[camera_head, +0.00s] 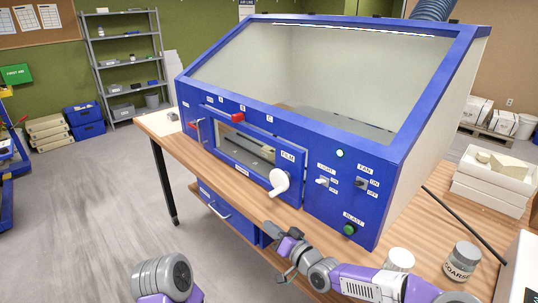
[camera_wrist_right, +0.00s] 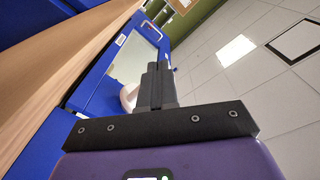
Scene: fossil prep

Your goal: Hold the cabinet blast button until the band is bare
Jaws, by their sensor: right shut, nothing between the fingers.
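The blue blast cabinet (camera_head: 310,145) stands on the wooden bench. Its green BLAST button (camera_head: 349,229) is low on the right of the front panel, with nothing touching it. My right gripper (camera_head: 270,230) is at the bench's front edge, left of the button and below the white crank handle (camera_head: 280,183). In the right wrist view its fingers (camera_wrist_right: 158,75) are shut and empty, pointing toward the cabinet front. The band cannot be made out; the small front window (camera_head: 245,150) shows only a dim interior. Part of my left arm shows at the bottom left, its gripper out of frame.
The panel has a LIGHT switch (camera_head: 322,181), a FAN switch (camera_head: 361,183) and a lit indicator (camera_head: 340,153). A blue drawer (camera_head: 225,215) hangs below the bench.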

